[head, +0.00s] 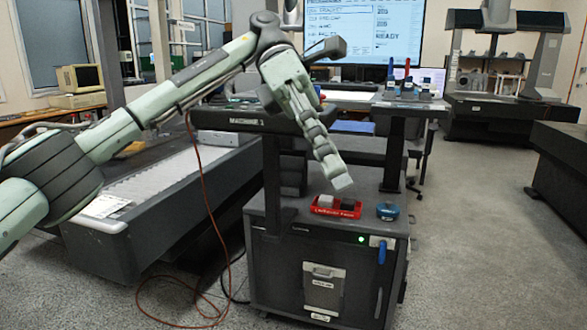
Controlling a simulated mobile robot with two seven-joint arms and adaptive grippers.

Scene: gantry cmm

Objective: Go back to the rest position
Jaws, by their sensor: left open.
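My left arm comes in from the left, reaches up across the picture and bends down at its wrist. My left gripper (337,178) hangs at its end, pointing down above the dark cabinet (262,215). It is open, and I see nothing held in it. It is apart from the red tray (324,210) on the cabinet top. My right arm and right gripper do not show.
The red tray holds small dark and light blocks. A blue round container (387,211) stands right of it. A big screen (392,35) stands behind. An orange cable (204,195) hangs to the floor at left. Grey floor (480,230) is free at right.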

